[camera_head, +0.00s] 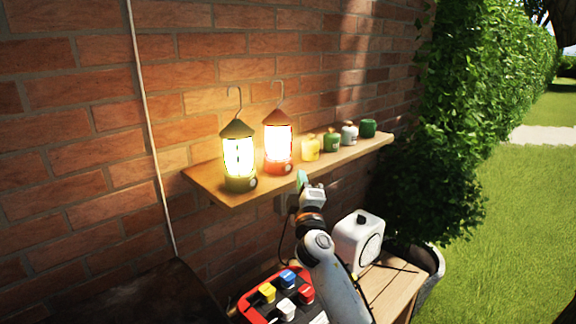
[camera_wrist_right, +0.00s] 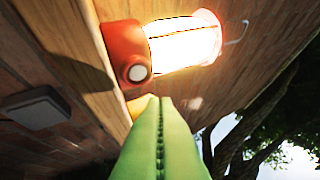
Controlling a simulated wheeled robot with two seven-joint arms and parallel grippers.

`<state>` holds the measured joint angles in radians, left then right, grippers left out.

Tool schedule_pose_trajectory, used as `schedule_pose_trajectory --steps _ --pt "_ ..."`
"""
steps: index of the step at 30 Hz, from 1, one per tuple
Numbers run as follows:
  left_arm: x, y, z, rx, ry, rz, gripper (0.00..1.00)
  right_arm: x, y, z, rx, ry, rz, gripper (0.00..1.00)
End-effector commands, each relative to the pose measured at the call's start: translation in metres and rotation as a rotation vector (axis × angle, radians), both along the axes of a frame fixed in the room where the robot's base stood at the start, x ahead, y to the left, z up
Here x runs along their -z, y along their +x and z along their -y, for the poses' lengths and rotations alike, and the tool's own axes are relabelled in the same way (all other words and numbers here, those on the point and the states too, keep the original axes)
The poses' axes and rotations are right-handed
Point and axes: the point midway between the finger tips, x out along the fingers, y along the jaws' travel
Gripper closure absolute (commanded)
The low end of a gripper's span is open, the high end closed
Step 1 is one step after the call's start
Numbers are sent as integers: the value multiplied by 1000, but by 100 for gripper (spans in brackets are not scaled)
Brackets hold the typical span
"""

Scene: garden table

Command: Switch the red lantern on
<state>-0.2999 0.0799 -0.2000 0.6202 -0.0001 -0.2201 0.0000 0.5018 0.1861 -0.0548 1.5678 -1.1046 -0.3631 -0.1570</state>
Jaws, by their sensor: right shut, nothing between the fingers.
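The red lantern (camera_head: 278,143) stands upright on the wooden shelf, with a red cap and base and a wire hook. Its glass glows brightly. In the right wrist view the lantern's glass (camera_wrist_right: 184,42) is lit too, and a round pale button (camera_wrist_right: 138,73) shows on its red base. My right gripper (camera_head: 302,177) is below and in front of the shelf edge, near the lantern's base. Its green fingers (camera_wrist_right: 158,104) are shut and empty, with the tips a little apart from the button as far as I can tell. My left gripper is not in view.
An olive lantern (camera_head: 238,157), also glowing, stands left of the red one on the shelf (camera_head: 215,188). Several small jars (camera_head: 331,142) stand to the right. Below are a white box (camera_head: 358,240) and a red box with coloured buttons (camera_head: 252,303). A hedge borders the right.

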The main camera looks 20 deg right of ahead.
Motion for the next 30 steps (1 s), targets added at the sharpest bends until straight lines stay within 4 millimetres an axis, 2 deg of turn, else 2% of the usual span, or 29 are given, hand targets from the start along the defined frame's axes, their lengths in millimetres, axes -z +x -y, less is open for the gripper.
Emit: schedule_pose_trajectory --steps 4,9,24,27,29,30 --pt "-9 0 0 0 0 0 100 -1 -15 4 1 0 -1 100" --pt "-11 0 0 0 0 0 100 -1 -24 6 1 0 0 100" --pt "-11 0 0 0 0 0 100 2 -26 6 1 6 -2 100" --pt "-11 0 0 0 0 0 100 20 -36 7 7 68 -29 100" --pt "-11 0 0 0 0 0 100 41 -49 7 18 149 -64 100" --pt "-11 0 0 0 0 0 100 61 -61 8 26 221 -98 100"
